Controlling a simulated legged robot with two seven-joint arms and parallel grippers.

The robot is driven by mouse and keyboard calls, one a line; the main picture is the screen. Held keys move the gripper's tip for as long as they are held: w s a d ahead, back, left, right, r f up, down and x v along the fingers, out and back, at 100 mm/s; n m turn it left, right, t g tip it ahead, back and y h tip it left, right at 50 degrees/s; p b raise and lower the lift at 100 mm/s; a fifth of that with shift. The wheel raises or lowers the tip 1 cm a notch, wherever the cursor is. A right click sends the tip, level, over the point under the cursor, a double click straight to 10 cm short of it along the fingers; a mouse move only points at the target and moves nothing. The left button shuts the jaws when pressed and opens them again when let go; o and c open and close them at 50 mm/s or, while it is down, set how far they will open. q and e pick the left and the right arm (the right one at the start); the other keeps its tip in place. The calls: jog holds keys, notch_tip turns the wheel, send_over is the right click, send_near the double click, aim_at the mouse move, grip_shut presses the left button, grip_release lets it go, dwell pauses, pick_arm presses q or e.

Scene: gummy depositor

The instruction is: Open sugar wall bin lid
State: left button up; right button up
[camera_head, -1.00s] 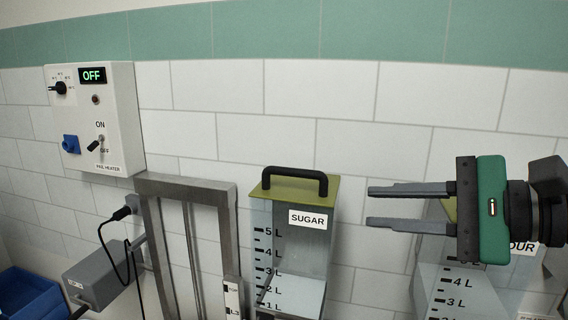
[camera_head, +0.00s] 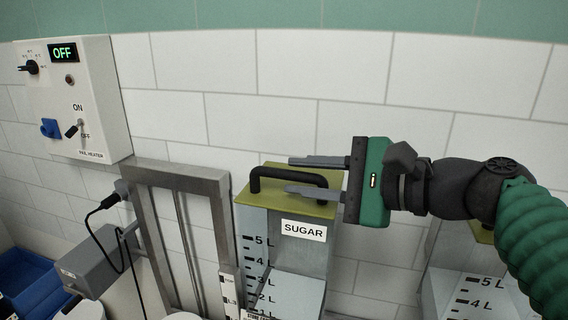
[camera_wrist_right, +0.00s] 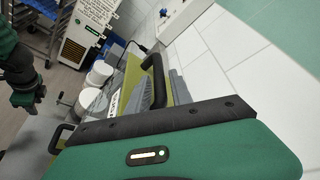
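The sugar wall bin (camera_head: 301,262) is a clear container with a level scale and a SUGAR label. Its olive-yellow lid (camera_head: 262,208) is shut and carries a black bar handle (camera_head: 256,180). My right gripper (camera_head: 302,175) reaches in from the right above the lid, its fingers apart, one on the far side and one on the near side of the handle in the picture. Contact with the handle cannot be made out. In the right wrist view the handle (camera_wrist_right: 157,76) stands close to the fingers. A green and dark arm of mine shows at that view's left edge; its gripper is unclear.
A second bin (camera_head: 468,290) stands to the right, partly behind my right arm. A metal frame (camera_head: 180,172) stands left of the sugar bin. The heater control box (camera_head: 95,100) reading OFF is on the tiled wall, with a grey box (camera_head: 92,262) and cable below.

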jog(key=shift+a+f+p, duration=0.1)
jog(key=shift+a+p, duration=0.2)
jog(key=shift+a, duration=0.1)
jog(key=shift+x, duration=1.1)
jog(key=shift+s, duration=0.1)
jog(key=c, duration=0.5)
pick_arm(q)
jog(key=shift+s+d+r, duration=0.2)
jog(key=shift+d+r, duration=0.05)
jog(key=shift+r, duration=0.45)
pick_arm(e)
jog(key=shift+d, duration=0.1)
grip_shut()
